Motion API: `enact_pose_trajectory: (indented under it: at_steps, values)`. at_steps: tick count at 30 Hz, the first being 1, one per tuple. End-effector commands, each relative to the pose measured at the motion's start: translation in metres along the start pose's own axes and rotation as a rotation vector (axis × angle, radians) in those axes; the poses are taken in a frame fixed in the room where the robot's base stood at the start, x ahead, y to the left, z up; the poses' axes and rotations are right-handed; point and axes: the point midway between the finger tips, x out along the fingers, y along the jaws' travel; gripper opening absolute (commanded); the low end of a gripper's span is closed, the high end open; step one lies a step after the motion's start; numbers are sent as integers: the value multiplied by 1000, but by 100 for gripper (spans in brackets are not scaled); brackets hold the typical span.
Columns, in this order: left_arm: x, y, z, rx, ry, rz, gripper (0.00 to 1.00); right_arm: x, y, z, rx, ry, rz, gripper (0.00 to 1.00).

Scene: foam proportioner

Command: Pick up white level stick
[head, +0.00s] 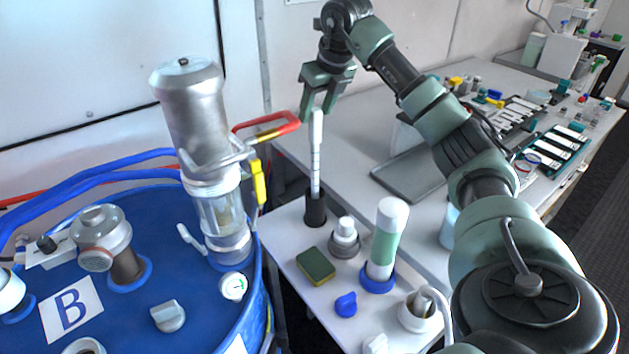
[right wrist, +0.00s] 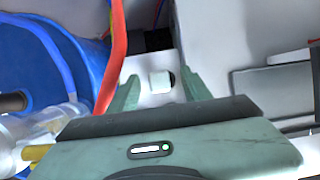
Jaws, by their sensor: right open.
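The white level stick (head: 316,158) stands upright in a black holder (head: 315,209) on the small white table. Its thicker white top is uppermost. My right gripper (head: 316,112) points down at the top of the stick, its two fingers apart on either side of it. In the right wrist view, the stick's square white top (right wrist: 160,81) shows between the open fingers (right wrist: 160,92). I cannot tell whether a finger touches it. My left gripper is not in view.
A blue drum (head: 130,230) with a metal and clear cylinder (head: 195,110) and a red handle (head: 285,128) is left of the stick. A sponge (head: 316,266), a white-green bottle (head: 385,240) and small parts stand in front. A grey tray (head: 405,175) lies right.

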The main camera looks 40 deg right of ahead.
Motion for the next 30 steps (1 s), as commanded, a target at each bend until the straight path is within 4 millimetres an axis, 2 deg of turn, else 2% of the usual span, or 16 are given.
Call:
enact_pose_trajectory:
  at_steps: [5, 12, 20, 21, 26, 30]
  values:
    - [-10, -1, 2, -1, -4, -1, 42, 20, 1, -5, 0, 5, -1, 49]
    - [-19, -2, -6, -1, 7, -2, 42, 50, 2, -7, 0, 2, 0, 49]
    - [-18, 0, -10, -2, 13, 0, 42, 54, 2, -7, 0, -1, 0, 49]
    - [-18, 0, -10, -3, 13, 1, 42, 54, 2, -7, 0, -1, 0, 44]
    - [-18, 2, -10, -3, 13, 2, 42, 54, 2, -7, 0, 0, 0, 0]
    - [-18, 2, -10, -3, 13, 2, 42, 54, 2, -7, 0, 0, 0, 0]
